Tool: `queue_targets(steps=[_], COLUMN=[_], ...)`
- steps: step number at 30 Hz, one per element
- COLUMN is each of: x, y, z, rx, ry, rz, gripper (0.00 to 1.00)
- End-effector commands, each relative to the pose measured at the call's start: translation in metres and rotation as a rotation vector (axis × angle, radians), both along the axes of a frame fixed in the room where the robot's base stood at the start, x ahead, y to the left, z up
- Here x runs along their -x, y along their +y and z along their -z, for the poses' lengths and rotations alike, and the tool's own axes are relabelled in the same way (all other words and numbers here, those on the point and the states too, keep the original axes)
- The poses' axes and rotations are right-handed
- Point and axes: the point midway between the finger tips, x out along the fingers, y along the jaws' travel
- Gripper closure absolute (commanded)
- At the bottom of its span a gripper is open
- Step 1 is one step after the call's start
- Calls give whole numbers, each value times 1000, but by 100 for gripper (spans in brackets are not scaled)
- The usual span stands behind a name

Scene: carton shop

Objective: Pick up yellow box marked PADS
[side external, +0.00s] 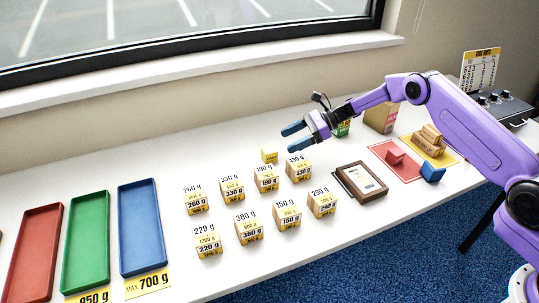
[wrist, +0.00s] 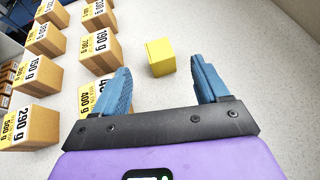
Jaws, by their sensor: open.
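A small plain yellow box (side external: 270,156) stands on the white table behind the rows of labelled cartons. It also shows in the wrist view (wrist: 160,57), just beyond and between the fingertips. No PADS marking can be read on its visible faces. My gripper (side external: 287,140) is open and empty, above the table and a little right of the yellow box in the side view. In the wrist view my gripper (wrist: 160,72) has its two blue fingers spread wider than the box, touching nothing.
Several weight-marked cartons (side external: 322,204) stand in rows close by; one (wrist: 90,96) is partly behind the left finger. Red, green and blue trays (side external: 140,225) lie at left. A framed panel (side external: 360,182) and coloured mats lie right. Table right of the yellow box is clear in the wrist view.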

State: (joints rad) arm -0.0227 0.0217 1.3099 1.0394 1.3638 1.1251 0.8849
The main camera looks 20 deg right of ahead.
Motion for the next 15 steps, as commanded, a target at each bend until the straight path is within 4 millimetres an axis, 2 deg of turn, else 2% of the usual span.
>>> queue_targets(steps=[5,15], x=[-1,-8], y=[9,46], z=[4,24], rx=[0,0], ry=[0,0], rz=[-1,-2], gripper=[26,26])
